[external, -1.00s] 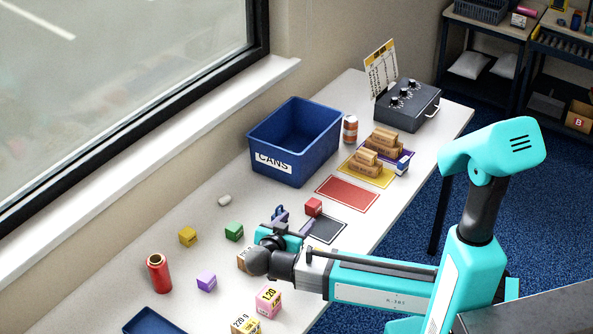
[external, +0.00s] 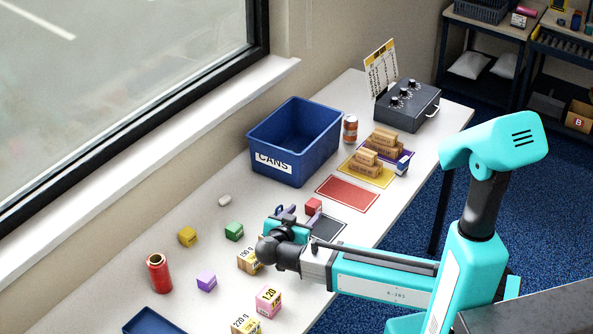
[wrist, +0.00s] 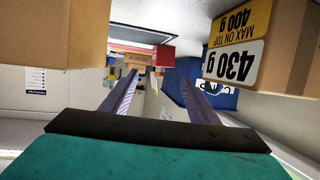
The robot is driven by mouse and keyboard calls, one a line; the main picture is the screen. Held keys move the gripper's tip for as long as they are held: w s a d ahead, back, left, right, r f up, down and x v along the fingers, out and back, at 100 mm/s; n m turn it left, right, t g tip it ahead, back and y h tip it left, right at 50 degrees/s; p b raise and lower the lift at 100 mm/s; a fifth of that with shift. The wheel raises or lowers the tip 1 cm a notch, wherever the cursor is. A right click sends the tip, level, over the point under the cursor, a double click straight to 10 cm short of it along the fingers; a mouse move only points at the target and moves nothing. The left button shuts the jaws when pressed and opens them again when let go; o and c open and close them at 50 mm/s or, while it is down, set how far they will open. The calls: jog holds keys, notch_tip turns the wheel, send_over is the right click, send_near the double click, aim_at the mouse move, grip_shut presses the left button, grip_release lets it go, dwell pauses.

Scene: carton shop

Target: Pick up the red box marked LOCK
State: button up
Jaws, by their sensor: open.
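The small red box (external: 313,205) stands on the white table beside the dark mat's far edge. No LOCK marking is readable on it. It also seems to be the red shape (wrist: 165,55) just beyond the fingertips in the wrist view. My gripper (external: 297,212) is low over the table, just left of and nearer than the red box. In the wrist view my gripper (wrist: 160,75) has its two purple fingers apart with nothing held between them. I cannot tell whether a finger touches the box.
A brown carton (wrist: 60,30) and a 430 g carton (wrist: 270,45) loom on either side in the wrist view. A green box (external: 234,231), a brown weight-marked box (external: 248,261) and a blue CANS bin (external: 290,145) are near. The red mat (external: 347,193) is bare.

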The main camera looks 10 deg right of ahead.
aim_at(313, 205)
jog(key=shift+x, duration=1.35)
jog(key=shift+f+p+x, duration=0.15)
jog(key=shift+p+x, duration=0.5)
jog(key=shift+x, duration=0.65)
jog(key=shift+f+p+x, duration=0.15)
jog(key=shift+p+x, duration=0.5)
jog(key=shift+x, duration=0.65)
jog(key=shift+a, duration=0.15)
jog(key=c, duration=1.3)
